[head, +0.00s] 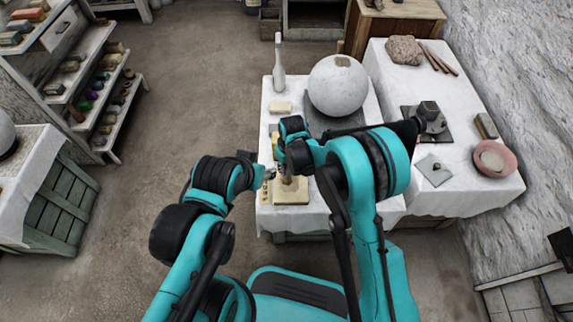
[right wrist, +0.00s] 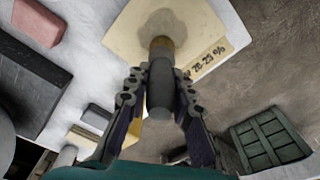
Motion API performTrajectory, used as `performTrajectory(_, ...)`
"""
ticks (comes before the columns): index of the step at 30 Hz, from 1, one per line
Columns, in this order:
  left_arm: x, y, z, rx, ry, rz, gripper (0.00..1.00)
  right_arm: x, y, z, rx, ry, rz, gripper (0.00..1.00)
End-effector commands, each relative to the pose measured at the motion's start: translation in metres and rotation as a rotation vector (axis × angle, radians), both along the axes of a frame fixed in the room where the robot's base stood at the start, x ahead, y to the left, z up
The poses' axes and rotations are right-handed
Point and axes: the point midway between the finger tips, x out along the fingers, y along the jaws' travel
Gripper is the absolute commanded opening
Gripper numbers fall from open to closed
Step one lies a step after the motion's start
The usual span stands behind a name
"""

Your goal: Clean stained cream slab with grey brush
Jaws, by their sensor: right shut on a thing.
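The cream slab (head: 298,196) lies on the white cloth at the near left edge of the table. In the right wrist view the slab (right wrist: 125,35) shows a grey-brown stain under the brush, and a marked label along one edge. My right gripper (right wrist: 160,88) is shut on the grey handle of the brush (right wrist: 160,92). The brush points down at the stained area; its bristle tip is hard to see, so I cannot tell contact exactly. My left gripper (head: 268,174) is beside the slab's left side, small and partly hidden; its jaws are unclear.
A large plaster sphere (head: 338,88) stands behind my right arm on the cloth-covered table. A white bottle (head: 279,68) and a pale block (head: 281,107) stand at its left. A pink bowl (head: 494,159) is at the right. Shelves (head: 85,90) stand across open floor at left.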

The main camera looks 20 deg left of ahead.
Motion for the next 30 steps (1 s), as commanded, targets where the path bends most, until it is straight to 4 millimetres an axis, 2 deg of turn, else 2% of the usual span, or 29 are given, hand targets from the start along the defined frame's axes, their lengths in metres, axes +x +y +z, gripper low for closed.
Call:
performTrajectory(12,0.000,0.000,0.000,0.000,0.000,0.000,0.47,-0.016,-0.005,-0.001,0.000,0.000,-0.001,0.00)
performTrajectory(19,0.000,0.000,0.000,0.000,0.000,0.000,0.47,-0.014,-0.004,-0.002,0.000,0.000,-0.001,0.00)
performTrajectory(30,0.000,0.000,0.000,0.000,0.000,0.000,0.47,0.001,0.000,0.000,0.000,0.000,0.000,0.00)
